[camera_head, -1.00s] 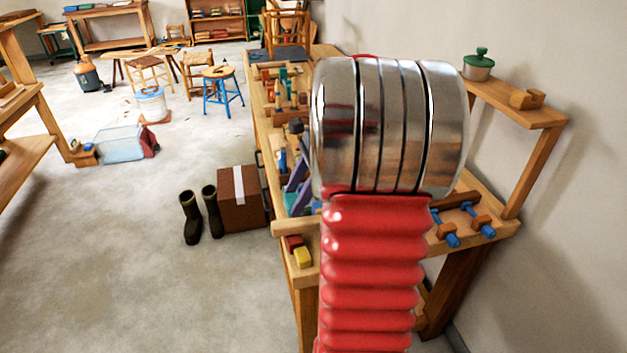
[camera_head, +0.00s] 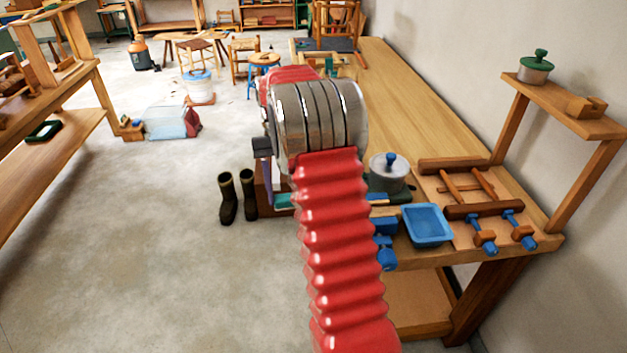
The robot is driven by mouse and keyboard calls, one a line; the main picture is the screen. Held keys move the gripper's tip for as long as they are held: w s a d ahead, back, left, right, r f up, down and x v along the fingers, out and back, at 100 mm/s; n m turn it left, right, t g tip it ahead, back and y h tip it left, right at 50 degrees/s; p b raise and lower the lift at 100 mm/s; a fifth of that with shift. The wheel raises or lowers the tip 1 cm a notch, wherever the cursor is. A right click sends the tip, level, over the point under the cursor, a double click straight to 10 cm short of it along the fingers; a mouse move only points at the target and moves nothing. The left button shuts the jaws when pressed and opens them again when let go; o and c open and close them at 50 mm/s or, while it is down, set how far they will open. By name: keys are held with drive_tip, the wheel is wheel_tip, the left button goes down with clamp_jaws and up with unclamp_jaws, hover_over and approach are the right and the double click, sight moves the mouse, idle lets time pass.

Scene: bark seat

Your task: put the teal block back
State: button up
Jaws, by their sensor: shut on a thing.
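The teal block (camera_head: 284,201) shows as a small strip just left of my red ribbed arm, at the bench's left side. My gripper (camera_head: 268,193) is mostly hidden behind my arm; a dark part and a purplish finger show at its left. It is shut on the teal block, which seems held off the bench's left edge, with the cardboard box behind it. The far end of the block and the other finger are hidden.
The wooden bench (camera_head: 405,95) has a long bare stretch at the back. A lidded grey pot (camera_head: 388,175), a blue tray (camera_head: 427,226) and a clamped wooden frame (camera_head: 483,209) stand on its near end. Boots (camera_head: 228,198) stand on the floor at left.

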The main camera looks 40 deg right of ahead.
drive_tip(key=w+a+f+n+h, duration=0.1)
drive_tip(key=w+a+f+n, duration=0.1)
drive_tip(key=a, duration=0.5)
drive_tip(key=w+a+f+n+h, duration=0.1)
drive_tip(key=w+a+f+n, duration=0.2)
drive_tip(key=a, duration=0.5)
drive_tip(key=shift+w+f+n+g, duration=0.3)
drive_tip(key=shift+w+f+g, duration=0.1)
drive_tip(key=shift+w+f, duration=0.4)
drive_tip(key=shift+a, duration=0.1)
